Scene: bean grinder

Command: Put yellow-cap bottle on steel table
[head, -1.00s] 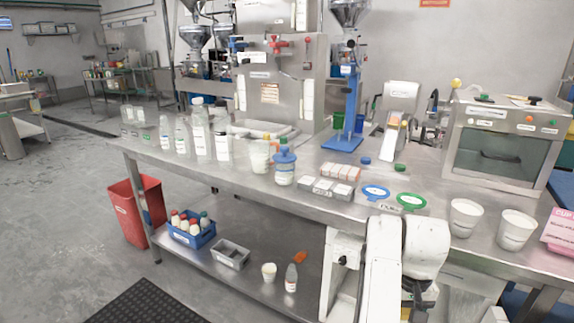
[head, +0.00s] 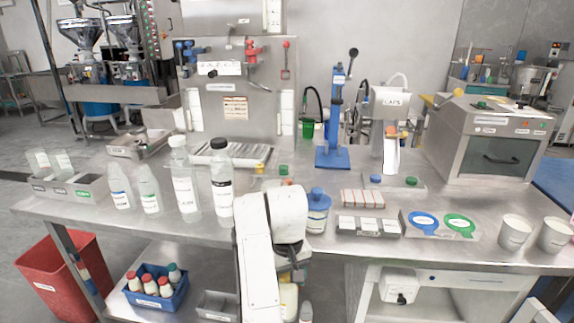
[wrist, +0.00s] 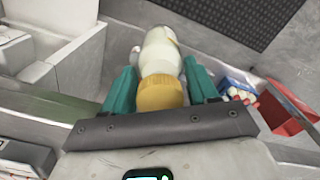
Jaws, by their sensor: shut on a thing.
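The yellow-cap bottle (wrist: 160,60) shows in the wrist view, pale and whitish with a wide yellow cap toward the camera. My gripper (wrist: 163,72) has its two teal fingers on either side of the bottle, shut on it. In the head view my white arm hangs in front of the table's front edge and hides part of it. A pale yellowish shape (head: 289,300) shows low beside the arm, below the tabletop; I cannot tell its details. The steel table (head: 465,205) has a bare patch at the right of its top.
Tall clear bottles (head: 185,190) stand left on the tabletop. A blue-lidded jar (head: 318,212) is just behind my arm. Trays with rings (head: 440,225) and two white cups (head: 515,232) are at right. A blue crate (head: 157,290) and a red bin (head: 66,270) are low at left.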

